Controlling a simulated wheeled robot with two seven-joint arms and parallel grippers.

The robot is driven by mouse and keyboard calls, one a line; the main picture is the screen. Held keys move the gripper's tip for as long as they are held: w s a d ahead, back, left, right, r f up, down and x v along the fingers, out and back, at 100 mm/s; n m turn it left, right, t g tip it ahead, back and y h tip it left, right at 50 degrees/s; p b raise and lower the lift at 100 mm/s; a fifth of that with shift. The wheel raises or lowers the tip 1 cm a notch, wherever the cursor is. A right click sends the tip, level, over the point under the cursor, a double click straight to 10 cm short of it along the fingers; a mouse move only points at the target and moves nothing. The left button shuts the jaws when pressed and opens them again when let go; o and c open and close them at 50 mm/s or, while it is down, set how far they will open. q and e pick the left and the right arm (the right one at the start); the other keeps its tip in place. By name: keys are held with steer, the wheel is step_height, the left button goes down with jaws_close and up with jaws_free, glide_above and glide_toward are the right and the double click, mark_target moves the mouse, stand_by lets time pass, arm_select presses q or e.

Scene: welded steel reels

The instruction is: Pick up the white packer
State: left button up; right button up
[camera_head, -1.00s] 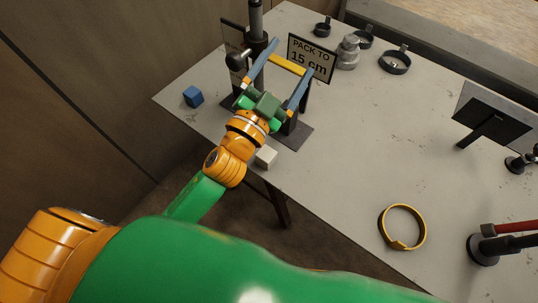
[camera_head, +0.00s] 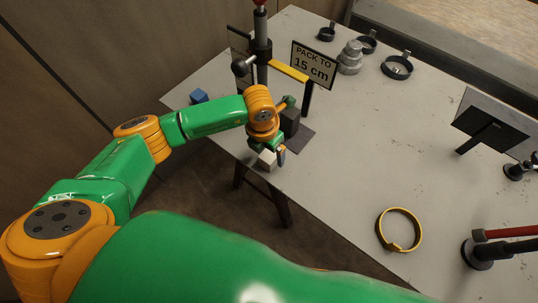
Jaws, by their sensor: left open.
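The white packer (camera_head: 266,161) is a small pale block near the table's front edge, left of centre; the left gripper partly hides it. The other finger is mostly hidden by the wrist, and I cannot tell whether the fingers touch the packer. The jaws are open. My right gripper is out of view.
Just behind the gripper stands a dark fixture post (camera_head: 262,48) with a "PACK TO 15 cm" sign (camera_head: 314,65). A blue block (camera_head: 199,96) lies to the left. A yellow ring (camera_head: 399,230) lies to the right, with clear table between.

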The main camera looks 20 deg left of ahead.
arm_select(q)
steer(key=shift+w+f, duration=0.1)
steer(key=shift+f, duration=0.5)
jaws_close()
